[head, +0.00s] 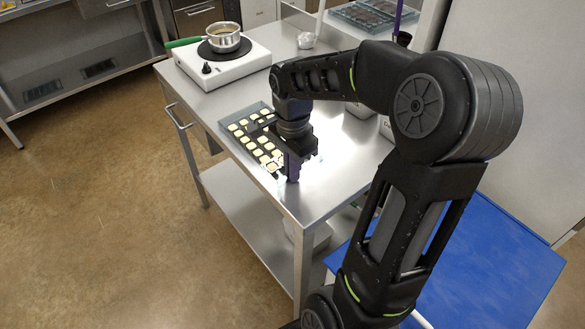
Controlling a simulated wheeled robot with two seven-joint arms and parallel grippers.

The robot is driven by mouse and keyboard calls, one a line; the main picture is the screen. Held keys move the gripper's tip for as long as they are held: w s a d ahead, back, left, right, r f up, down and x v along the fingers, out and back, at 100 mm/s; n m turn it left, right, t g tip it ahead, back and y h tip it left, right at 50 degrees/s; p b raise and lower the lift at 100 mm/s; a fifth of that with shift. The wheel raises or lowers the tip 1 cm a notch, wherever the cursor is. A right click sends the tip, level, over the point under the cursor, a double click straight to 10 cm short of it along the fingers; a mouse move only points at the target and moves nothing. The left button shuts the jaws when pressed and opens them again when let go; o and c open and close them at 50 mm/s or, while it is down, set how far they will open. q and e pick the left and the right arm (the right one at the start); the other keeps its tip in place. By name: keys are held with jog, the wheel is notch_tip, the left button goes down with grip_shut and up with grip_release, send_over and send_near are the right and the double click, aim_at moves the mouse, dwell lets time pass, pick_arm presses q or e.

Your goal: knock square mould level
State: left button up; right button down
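The square mould (231,121) is a grey-blue tray with several cream-coloured filled square cavities. It lies on the steel table, along its left edge. My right gripper (292,172) points down at the mould's near right end, and its hand hides part of the mould. Whether the fingers touch the mould or are closed on its rim cannot be told from this view. My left gripper is not in view.
A white hotplate (222,66) with a steel pot (224,38) and green handle stands on the steel table (335,180) behind the mould. A crumpled silvery object (306,40) lies to its right. More trays (365,15) sit at the back. A blue surface (490,260) is at lower right.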

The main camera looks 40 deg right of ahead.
jog(key=shift+r, duration=0.1)
dwell(0.6)
jog(key=shift+r+p, duration=1.15)
jog(key=shift+r, duration=0.35)
jog(key=c, duration=1.5)
grip_release()
jog(key=shift+f, duration=0.1)
jog(key=shift+r, duration=3.95)
